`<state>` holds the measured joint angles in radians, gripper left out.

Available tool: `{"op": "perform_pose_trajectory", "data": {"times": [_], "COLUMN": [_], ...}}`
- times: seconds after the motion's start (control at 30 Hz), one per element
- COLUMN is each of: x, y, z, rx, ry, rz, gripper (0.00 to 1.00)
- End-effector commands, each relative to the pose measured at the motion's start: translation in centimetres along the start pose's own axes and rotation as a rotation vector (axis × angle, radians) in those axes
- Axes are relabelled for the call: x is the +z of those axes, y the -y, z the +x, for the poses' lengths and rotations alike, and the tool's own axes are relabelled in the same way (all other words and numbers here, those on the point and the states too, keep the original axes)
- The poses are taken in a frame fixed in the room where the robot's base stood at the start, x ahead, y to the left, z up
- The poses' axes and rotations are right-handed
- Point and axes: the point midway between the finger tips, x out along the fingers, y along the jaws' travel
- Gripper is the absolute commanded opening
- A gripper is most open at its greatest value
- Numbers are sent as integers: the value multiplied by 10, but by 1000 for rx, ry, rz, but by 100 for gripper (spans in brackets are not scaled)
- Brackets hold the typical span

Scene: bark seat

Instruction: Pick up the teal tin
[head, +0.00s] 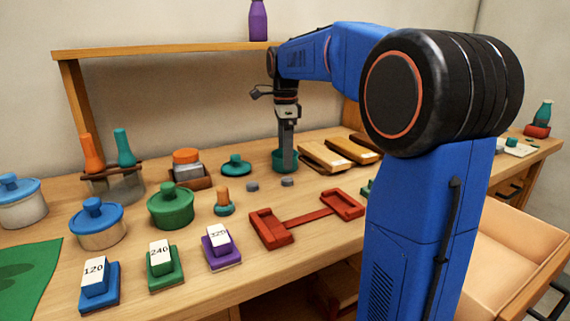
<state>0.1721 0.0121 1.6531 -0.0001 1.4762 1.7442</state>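The teal tin (276,161) stands open and upright toward the back of the wooden bench. A teal lid with a knob (236,166) lies on the bench to its left. My gripper (287,160) points straight down at the tin, with its lower end overlapping it in the picture. The fingers show edge-on, as one grey strip, so I cannot tell their gap or whether they touch the tin. Part of the tin is hidden behind them.
Two small grey discs (252,187) lie in front of the tin. Brown wooden blocks (325,157) lie close on its right. A red two-ended holder (305,219) is nearer the front. A green lidded pot (171,208) stands left, and a raised shelf (160,50) runs behind.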

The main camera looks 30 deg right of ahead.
Motion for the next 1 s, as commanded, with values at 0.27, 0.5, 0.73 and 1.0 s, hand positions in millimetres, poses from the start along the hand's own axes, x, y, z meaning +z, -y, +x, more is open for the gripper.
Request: {"op": "perform_pose_trajectory", "data": {"times": [0.27,0.5,0.73,1.0], "x": [0,0,0,0], "y": [0,0,0,1], "z": [13,13,12,0], "rx": [0,0,0,-2], "ry": [0,0,0,0], "rz": [0,0,0,0], "gripper": [84,55,37,37]}}
